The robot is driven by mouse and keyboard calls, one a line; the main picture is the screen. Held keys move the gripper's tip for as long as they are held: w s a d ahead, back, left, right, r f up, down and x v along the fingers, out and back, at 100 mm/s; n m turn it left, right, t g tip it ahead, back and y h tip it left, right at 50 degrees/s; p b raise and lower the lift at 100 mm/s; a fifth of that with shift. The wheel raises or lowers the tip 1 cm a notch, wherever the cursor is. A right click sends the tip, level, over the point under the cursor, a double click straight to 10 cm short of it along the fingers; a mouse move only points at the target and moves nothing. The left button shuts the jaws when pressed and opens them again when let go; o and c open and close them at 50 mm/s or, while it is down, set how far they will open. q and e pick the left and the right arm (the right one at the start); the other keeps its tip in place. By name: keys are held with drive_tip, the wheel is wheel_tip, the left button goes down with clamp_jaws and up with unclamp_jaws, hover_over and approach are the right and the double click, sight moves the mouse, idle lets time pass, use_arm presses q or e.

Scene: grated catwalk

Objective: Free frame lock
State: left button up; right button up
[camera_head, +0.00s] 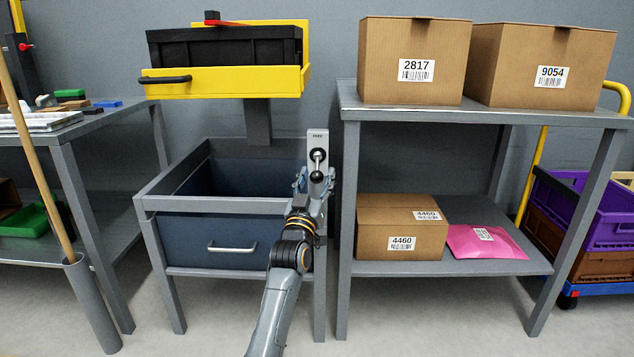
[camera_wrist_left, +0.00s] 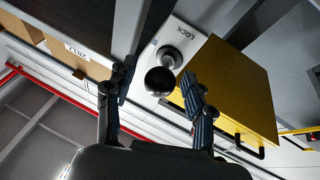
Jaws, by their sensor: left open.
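The frame lock is a pale grey plate (camera_head: 318,143) on the right side of the blue-grey bin frame, with a small label at its top that seems to read FREE. Its short lever carries a black ball knob (camera_head: 317,176). In the left wrist view the plate (camera_wrist_left: 190,38) shows the word LOCK, and the knob (camera_wrist_left: 160,82) appears between my fingertips. My left gripper (camera_head: 315,183) is open at the lever, a finger on either side of the knob. Contact cannot be told. My right gripper is out of view.
A yellow tray frame (camera_head: 215,84) with a black crate stands above the open bin (camera_head: 225,228). To the right, a grey shelf (camera_head: 480,114) bears cartons, with a pink parcel (camera_head: 484,241) below. A workbench (camera_head: 90,122) stands left. Floor shows in front.

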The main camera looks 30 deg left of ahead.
use_arm(q)
drive_tip(key=shift+w+r, duration=0.1)
drive_tip(key=shift+w, duration=0.15)
clamp_jaws()
drive_tip(key=shift+r+p, duration=0.1)
drive_tip(key=shift+p, duration=0.25)
